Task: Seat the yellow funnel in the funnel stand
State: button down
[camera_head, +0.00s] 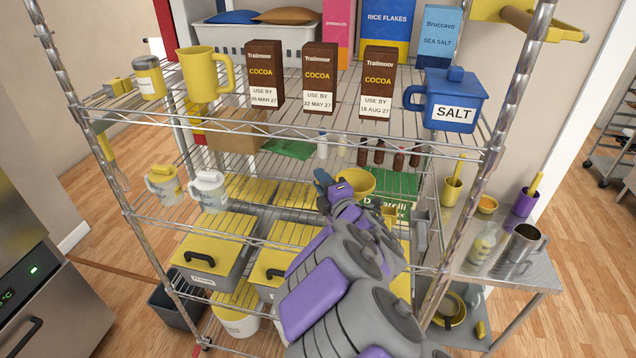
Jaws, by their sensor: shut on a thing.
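My gripper (338,186) reaches in among the middle shelves of the wire rack and is seen from behind. It is shut on a yellow, bowl-shaped thing (358,181), which looks like the yellow funnel. The wide part of the funnel shows just right of my gripper; its lower part is hidden by my gripper and arm. The fingertips are small and partly hidden. I cannot make out a funnel stand for certain in this view.
The wire rack (290,128) surrounds my arm with its posts and shelves. Small brown bottles (380,152) and a green box (395,185) stand close to the funnel. Lidded grey bins (213,258) fill the shelf below. A steel side table (515,268) holds cups and jugs at right.

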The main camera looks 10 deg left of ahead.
jog(key=shift+d+f+b, duration=0.15)
jog(key=shift+f+b, duration=0.35)
jog(key=shift+f, duration=0.25)
notch_tip(320, 180, down, 4)
jog(key=b, duration=0.3)
jog(key=shift+a+f, duration=0.1)
jog(key=shift+a, duration=0.25)
jog(key=shift+s+a+b, duration=0.1)
jog(key=shift+a+b, duration=0.1)
jog(key=shift+b, duration=0.2)
jog(key=shift+d, duration=0.2)
jog(key=shift+f, duration=0.1)
jog(key=shift+f+b, duration=1.4)
jog(key=shift+b, duration=0.15)
